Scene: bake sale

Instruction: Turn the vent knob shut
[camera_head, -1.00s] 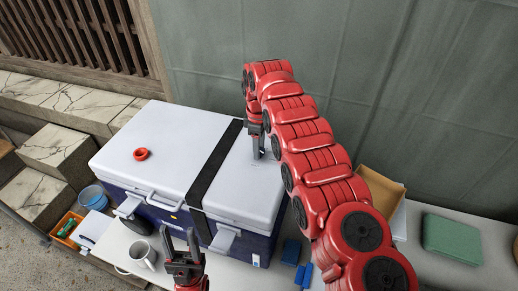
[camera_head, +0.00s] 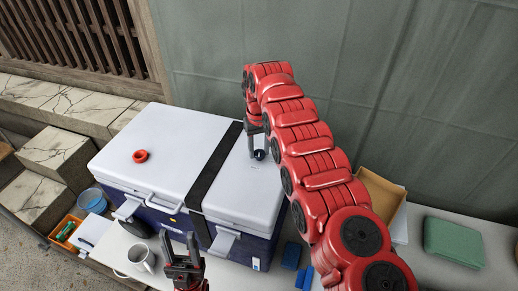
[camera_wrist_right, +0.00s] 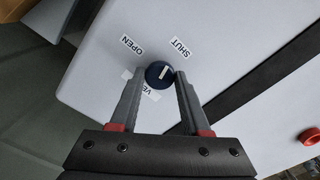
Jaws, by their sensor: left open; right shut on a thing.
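The vent knob (camera_head: 260,155) is small, round and dark blue, on the white lid of the cooler (camera_head: 240,195). In the right wrist view the knob (camera_wrist_right: 153,79) has a white pointer line that leans up and right, towards the SHUT label (camera_wrist_right: 180,47). The OPEN label (camera_wrist_right: 131,46) is up and left of it, and a VENT label (camera_wrist_right: 148,93) is partly hidden below. My right gripper (camera_wrist_right: 158,73) is shut on the knob, one finger on each side. My left gripper (camera_head: 183,258) is open and empty in front of the cooler.
A black strap (camera_head: 215,165) crosses the lid, with a red ring (camera_head: 140,156) left of it.

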